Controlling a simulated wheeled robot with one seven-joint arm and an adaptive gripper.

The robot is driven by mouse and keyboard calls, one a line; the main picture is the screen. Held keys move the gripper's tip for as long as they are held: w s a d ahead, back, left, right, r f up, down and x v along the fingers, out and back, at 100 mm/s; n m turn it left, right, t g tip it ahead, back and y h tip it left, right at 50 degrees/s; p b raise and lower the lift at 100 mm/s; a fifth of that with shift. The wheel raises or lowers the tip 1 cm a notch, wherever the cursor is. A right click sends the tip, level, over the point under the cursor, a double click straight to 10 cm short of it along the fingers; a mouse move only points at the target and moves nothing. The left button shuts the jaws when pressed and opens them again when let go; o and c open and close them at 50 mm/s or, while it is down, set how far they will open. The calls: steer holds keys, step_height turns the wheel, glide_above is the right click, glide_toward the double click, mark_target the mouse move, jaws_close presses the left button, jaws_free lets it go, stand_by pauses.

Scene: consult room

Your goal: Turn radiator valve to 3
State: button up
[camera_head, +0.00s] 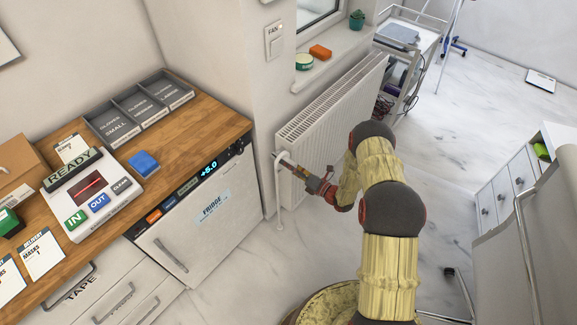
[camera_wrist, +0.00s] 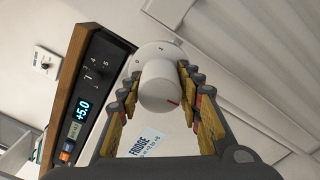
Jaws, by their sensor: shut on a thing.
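A short red line shows on the knob's lower right edge. The valve sits at the near end of the white radiator (camera_head: 325,115), low on the wall beside the fridge. My gripper (camera_wrist: 160,95) has one finger on each side of the knob and is shut on it. In the head view my gripper (camera_head: 287,163) reaches the valve from the right, and its fingers partly hide the knob.
The fridge (camera_head: 205,215) with a lit "+5.0" panel and the wooden counter (camera_head: 215,110) stand close on the left. A window sill (camera_head: 335,58) with small items is above the radiator. A trolley (camera_head: 408,45) stands beyond it.

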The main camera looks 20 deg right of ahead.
steer(key=shift+d+m, duration=0.1)
steer(key=shift+m, duration=0.4)
steer(key=o, duration=1.2)
steer(key=shift+c, duration=0.2)
steer(key=v, duration=1.2)
